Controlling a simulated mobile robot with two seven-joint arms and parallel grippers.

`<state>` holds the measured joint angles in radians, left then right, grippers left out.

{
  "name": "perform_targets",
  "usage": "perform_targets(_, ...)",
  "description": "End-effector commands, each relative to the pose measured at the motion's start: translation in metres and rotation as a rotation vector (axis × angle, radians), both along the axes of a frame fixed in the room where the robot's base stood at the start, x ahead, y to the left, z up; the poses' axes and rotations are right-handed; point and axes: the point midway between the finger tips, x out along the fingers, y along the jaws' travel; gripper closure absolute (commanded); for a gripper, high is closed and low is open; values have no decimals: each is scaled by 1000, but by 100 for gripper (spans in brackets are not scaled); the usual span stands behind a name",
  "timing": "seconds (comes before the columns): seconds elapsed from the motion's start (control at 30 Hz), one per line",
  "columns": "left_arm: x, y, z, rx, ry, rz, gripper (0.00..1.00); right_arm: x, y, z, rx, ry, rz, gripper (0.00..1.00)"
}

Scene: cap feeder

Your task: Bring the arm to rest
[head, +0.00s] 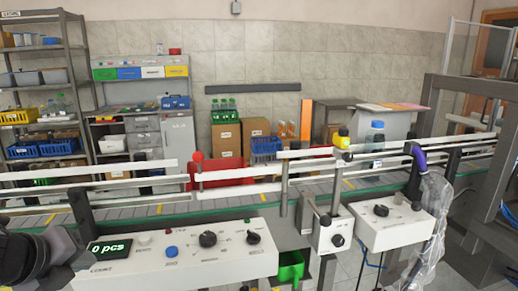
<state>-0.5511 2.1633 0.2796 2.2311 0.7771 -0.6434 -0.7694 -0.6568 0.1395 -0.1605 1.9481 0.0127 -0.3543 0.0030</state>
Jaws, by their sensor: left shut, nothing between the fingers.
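My left arm comes in at the lower left corner, dark and rounded. My left gripper (76,252) is at its end, in front of the left end of the white control panel (190,255) and close to the counter display (108,249), which reads "0 pcs". The gripper is shut with nothing held. Its fingertips are small and partly merge with the panel behind. My right gripper is not in view.
A conveyor (160,208) with white guide rails runs across the view. A green bin (291,266) sits below. Shelves (45,100) stand behind.

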Motion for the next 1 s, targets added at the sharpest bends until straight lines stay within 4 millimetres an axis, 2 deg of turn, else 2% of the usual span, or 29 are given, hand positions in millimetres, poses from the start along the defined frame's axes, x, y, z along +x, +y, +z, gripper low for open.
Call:
perform_targets(0.3,-32,52,-48,-200,18,303,100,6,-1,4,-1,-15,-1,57)
perform_targets(0.5,-62,70,-87,-340,39,516,100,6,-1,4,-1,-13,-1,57)
perform_targets(0.77,-101,73,-133,-506,74,769,100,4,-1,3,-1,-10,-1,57)
perform_targets(1.0,-141,54,-174,-677,119,1029,100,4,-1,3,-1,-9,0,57)
